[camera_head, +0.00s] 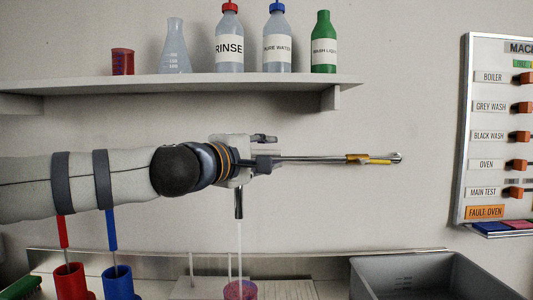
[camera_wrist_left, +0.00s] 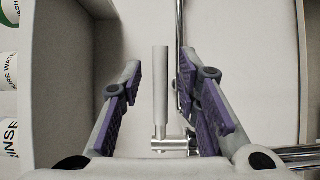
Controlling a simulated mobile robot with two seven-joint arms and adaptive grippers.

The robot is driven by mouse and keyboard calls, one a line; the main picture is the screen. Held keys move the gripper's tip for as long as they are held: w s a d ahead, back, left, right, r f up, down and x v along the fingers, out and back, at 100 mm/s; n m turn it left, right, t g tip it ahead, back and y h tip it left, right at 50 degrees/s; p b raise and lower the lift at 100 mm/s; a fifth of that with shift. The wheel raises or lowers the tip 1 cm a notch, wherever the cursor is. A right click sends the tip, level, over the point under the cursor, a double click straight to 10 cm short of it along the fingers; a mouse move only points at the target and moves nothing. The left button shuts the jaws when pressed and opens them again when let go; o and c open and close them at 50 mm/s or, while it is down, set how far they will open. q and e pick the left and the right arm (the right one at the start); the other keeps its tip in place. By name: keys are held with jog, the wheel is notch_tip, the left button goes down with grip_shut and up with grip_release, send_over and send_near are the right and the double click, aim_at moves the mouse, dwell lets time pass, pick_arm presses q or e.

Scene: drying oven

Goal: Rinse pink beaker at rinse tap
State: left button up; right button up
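The pink beaker (camera_head: 240,290) sits at the bottom edge of the head view, partly cut off. It is under the metal tap spout (camera_head: 239,203), and a thin pale stream (camera_head: 239,250) runs from the spout down to it. My left gripper (camera_head: 265,150) is at the tap, below the shelf. In the left wrist view its two purple-padded fingers (camera_wrist_left: 160,100) are spread apart. The grey tap lever (camera_wrist_left: 161,95) stands between them with a gap on the left side. The metal pipe (camera_wrist_left: 181,35) runs close by the right finger. My right gripper is not in view.
A shelf (camera_head: 200,86) above holds a red beaker (camera_head: 123,62), a flask (camera_head: 174,50) and several labelled bottles. A grey basin (camera_head: 430,280) is at lower right. Red (camera_head: 70,282) and blue (camera_head: 118,283) holders stand at lower left. A long metal rod with yellow parts (camera_head: 365,158) extends right.

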pick_arm(q)
jog(key=v, duration=1.2)
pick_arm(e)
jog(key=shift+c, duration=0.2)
